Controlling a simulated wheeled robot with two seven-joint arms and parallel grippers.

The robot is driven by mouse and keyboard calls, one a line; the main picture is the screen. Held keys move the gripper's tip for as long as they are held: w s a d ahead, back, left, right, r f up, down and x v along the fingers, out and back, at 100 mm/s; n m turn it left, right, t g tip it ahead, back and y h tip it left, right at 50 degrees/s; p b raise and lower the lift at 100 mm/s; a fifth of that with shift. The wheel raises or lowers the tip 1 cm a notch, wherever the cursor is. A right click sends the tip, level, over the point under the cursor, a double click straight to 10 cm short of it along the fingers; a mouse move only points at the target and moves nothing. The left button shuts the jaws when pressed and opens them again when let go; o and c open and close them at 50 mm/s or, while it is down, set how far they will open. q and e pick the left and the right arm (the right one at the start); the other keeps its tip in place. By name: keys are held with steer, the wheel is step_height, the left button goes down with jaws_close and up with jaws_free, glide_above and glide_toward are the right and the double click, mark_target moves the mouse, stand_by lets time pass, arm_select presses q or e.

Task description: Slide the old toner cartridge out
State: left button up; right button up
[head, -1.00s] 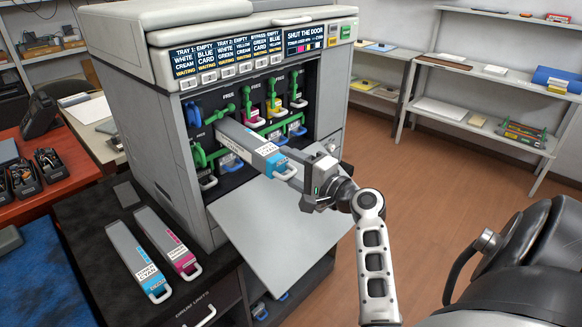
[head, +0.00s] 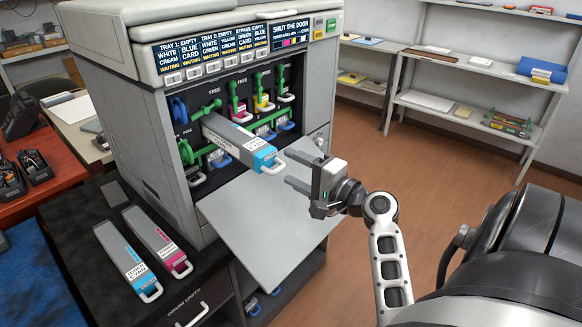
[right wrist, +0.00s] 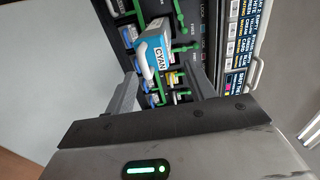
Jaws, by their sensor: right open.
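The old toner cartridge (head: 240,144) is a long grey box with a cyan front and a white handle. It sticks well out of its slot in the printer (head: 150,110), above the lowered door. Its cyan end (right wrist: 152,42) also shows in the right wrist view, with its handle towards my fingers. My right gripper (head: 295,170) is open and empty, just right of the handle and apart from it. Its fingers show in the right wrist view (right wrist: 165,92). The cartridge's rear end is hidden inside the printer. My left gripper is not in view.
The lowered door (head: 270,215) lies flat below the cartridge. A cyan cartridge (head: 127,258) and a magenta cartridge (head: 157,242) lie on the dark cabinet top (head: 80,215) at left. Other slots hold cartridges behind green levers. Shelves (head: 460,115) stand at back right; the floor between is clear.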

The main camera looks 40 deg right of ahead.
steer(key=shift+s+d, duration=0.1)
steer(key=shift+s, duration=1)
